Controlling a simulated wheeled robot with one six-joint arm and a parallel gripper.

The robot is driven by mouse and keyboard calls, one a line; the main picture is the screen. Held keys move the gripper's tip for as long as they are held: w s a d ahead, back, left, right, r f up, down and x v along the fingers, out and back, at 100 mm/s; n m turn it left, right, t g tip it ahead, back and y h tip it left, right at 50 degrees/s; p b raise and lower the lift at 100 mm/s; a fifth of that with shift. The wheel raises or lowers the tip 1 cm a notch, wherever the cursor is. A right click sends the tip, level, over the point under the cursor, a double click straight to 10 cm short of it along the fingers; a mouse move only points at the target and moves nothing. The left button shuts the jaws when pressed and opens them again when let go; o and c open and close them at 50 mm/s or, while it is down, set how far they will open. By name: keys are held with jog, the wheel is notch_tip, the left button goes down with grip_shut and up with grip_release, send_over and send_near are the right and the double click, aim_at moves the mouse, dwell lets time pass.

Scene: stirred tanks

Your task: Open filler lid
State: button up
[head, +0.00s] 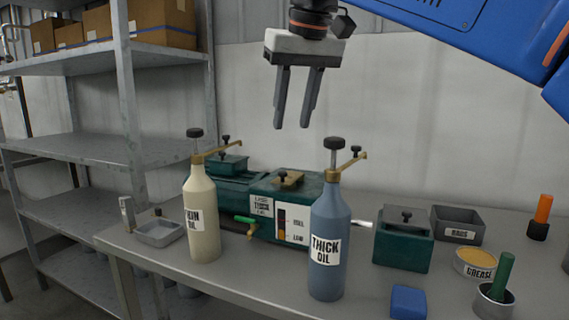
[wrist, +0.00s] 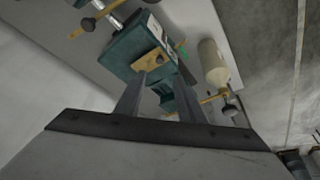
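The green gearbox-like housing (head: 314,190) stands on the bench, with a "USE THICK OIL" label and a FULL/LOW gauge on its front. A small brass-coloured filler lid (head: 294,181) with a black knob lies on its top and looks shut. In the wrist view the brass lid (wrist: 149,60) shows beyond the fingertips, on the green housing (wrist: 126,50). My gripper (head: 292,130) is open and empty, in the air above the lid and apart from it. Its two fingers also show in the wrist view (wrist: 160,77).
A cream oil bottle (head: 202,215) and a blue THICK OIL bottle (head: 328,245) stand in front of the housing, with tall pump tops. A green lidded box (head: 403,242), grey bin (head: 458,225), grease tin (head: 474,263) and blue block (head: 408,301) are at right. Shelving stands left.

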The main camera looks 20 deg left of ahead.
aim_at(283, 172)
jog(key=x, duration=1.2)
jog(key=shift+d, duration=0.1)
jog(key=shift+c, duration=0.5)
grip_shut()
